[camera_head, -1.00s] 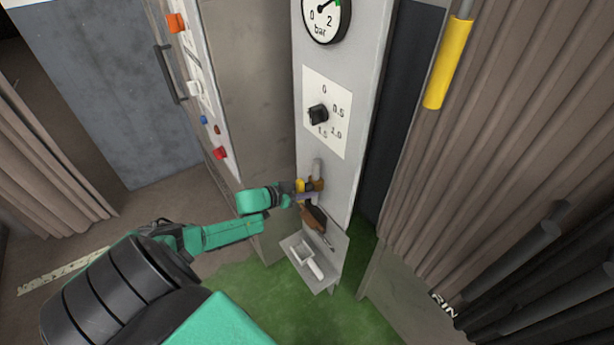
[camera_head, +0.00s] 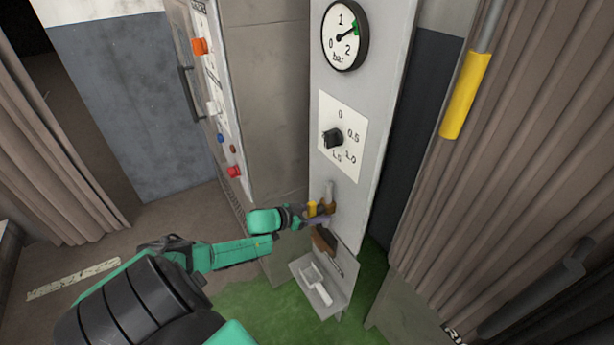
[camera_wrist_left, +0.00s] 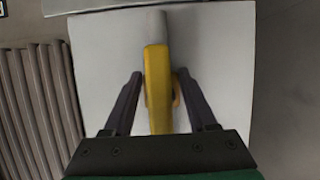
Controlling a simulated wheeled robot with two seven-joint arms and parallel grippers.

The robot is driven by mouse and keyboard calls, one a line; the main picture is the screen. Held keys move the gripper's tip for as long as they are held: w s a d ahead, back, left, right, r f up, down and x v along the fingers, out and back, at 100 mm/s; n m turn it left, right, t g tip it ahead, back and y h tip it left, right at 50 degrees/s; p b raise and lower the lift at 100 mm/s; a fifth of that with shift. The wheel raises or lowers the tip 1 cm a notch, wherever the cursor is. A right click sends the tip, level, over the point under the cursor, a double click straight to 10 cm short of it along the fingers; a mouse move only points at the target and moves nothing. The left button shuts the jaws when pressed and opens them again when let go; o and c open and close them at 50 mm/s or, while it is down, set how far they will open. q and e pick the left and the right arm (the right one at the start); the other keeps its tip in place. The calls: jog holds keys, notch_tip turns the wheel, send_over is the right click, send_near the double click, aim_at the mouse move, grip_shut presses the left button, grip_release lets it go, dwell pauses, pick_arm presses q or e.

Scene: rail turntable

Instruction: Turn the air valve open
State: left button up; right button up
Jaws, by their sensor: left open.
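The air valve's yellow lever (camera_head: 312,208) sits low on the grey panel (camera_head: 362,185), below a dial. In the left wrist view the lever (camera_wrist_left: 157,92) runs upright, with a grey pipe (camera_wrist_left: 153,22) above it. My left gripper (camera_head: 318,214) is at the valve. In the wrist view my left gripper (camera_wrist_left: 158,77) is open, with one dark finger on each side of the lever. A gap shows on the left side; the right finger is close to the valve, and I cannot tell if it touches. My right gripper is not in view.
A round gauge (camera_head: 345,36) and a black knob (camera_head: 333,138) are above the valve. A brown-handled brush (camera_head: 324,240) hangs below it, over a small shelf (camera_head: 335,293) with a white scoop. A cabinet with buttons stands left; pleated bellows (camera_head: 465,190) stand right.

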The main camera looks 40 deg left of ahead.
pick_arm(q)
jog(key=p+v, duration=0.3)
jog(key=v, duration=1.1)
jog(key=shift+p, duration=0.4)
jog(key=shift+r, duration=0.1)
jog(key=shift+s, duration=0.1)
jog(key=s+a+f+n+g+y+b, duration=0.1)
jog(key=s+f+g+y, duration=0.1)
jog(key=s+f, duration=0.35)
jog(key=s+a+f+n+g+y, duration=0.1)
jog(key=s+f, duration=0.2)
jog(key=f, duration=0.6)
jog(key=s+f+g+y+b, duration=0.1)
jog(key=s+f+g+y, duration=0.1)
jog(key=s+f, duration=0.35)
jog(key=s+d+f+m+g+h, duration=0.1)
jog(key=s+d+f+g, duration=0.6)
jog(key=s+d+f, duration=0.8)
jog(key=d+f, duration=0.2)
jog(key=d, duration=0.1)
jog(key=shift+d+b, duration=0.25)
jog(key=shift+b, duration=0.1)
